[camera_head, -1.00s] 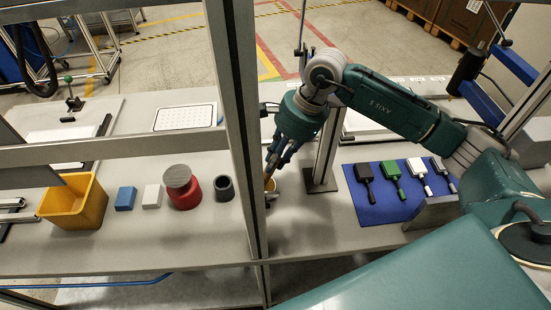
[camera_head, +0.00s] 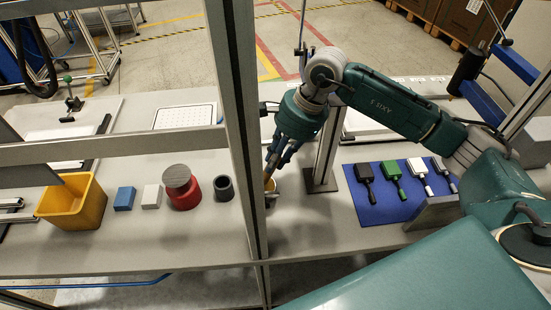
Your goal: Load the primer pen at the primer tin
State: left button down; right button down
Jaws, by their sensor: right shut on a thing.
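My right gripper (camera_head: 274,163) points down just right of the upright frame post, its fingertips low over the bench. It is shut on a thin thing that is mostly hidden, which I take to be the primer pen. Under the fingertips is a small round container with a yellowish inside (camera_head: 270,185), likely the primer tin. The post covers its left part. I cannot tell whether the pen's tip touches it or is inside it. My left gripper does not show.
Left of the post (camera_head: 243,120) stand a dark grey cup (camera_head: 223,188), a red tin with a grey top (camera_head: 185,196), white and blue blocks (camera_head: 124,198) and a yellow bin (camera_head: 72,207). To the right, several paddle-shaped tools lie on a blue mat (camera_head: 380,208). The bench front is clear.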

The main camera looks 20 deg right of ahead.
jog(key=shift+s+f, duration=0.1)
dwell(0.5)
jog(key=shift+r+p, duration=1.45)
jog(key=shift+r, duration=2.1)
